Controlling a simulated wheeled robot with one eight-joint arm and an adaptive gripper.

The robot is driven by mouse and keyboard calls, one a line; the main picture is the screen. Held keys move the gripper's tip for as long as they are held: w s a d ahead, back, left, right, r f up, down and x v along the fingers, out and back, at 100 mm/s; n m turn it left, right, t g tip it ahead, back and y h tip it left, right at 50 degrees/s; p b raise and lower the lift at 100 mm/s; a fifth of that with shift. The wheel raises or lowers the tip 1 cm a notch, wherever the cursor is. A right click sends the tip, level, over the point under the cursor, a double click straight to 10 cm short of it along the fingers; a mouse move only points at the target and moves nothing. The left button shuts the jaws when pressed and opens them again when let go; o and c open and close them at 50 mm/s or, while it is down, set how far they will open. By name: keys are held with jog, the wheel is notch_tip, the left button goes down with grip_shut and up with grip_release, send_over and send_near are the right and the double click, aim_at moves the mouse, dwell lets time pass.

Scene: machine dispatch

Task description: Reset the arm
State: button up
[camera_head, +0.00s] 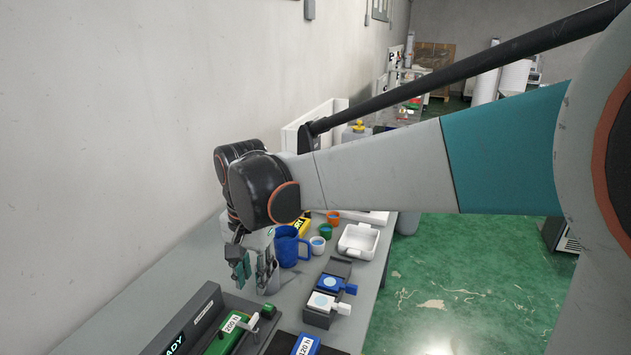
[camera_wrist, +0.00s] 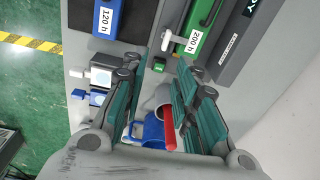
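My gripper (camera_head: 254,272) hangs over the grey table (camera_head: 205,262) at the end of my outstretched arm. Its teal fingers are spread apart in the wrist view (camera_wrist: 155,85), with nothing held between them. A grey cup (camera_wrist: 154,98) with a red stick-like thing (camera_wrist: 169,128) shows in the gap between the fingers, below them. In the head view the cup (camera_head: 273,281) stands just by the fingers; whether they touch it cannot be told.
A blue mug (camera_head: 286,249), small cups and a white tray (camera_head: 347,246) stand behind. A dark holder with a blue block (camera_head: 331,284) and a white block (camera_head: 322,302) is to the right. A machine with a green 200 h part (camera_head: 227,331) is in front. A wall stands left.

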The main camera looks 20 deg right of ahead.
jog(key=s+d+n+t, duration=0.3)
jog(key=s+d+n, duration=0.1)
jog(key=s, duration=0.3)
jog(key=s+d+n+t+b, duration=0.1)
jog(key=s+d+n+t, duration=0.2)
jog(key=s, duration=0.5)
jog(key=d+n, duration=0.1)
jog(key=d, duration=0.1)
jog(key=shift+s+d+f+t, duration=0.15)
jog(key=shift+d+f+t, duration=0.15)
jog(key=shift+d, duration=0.05)
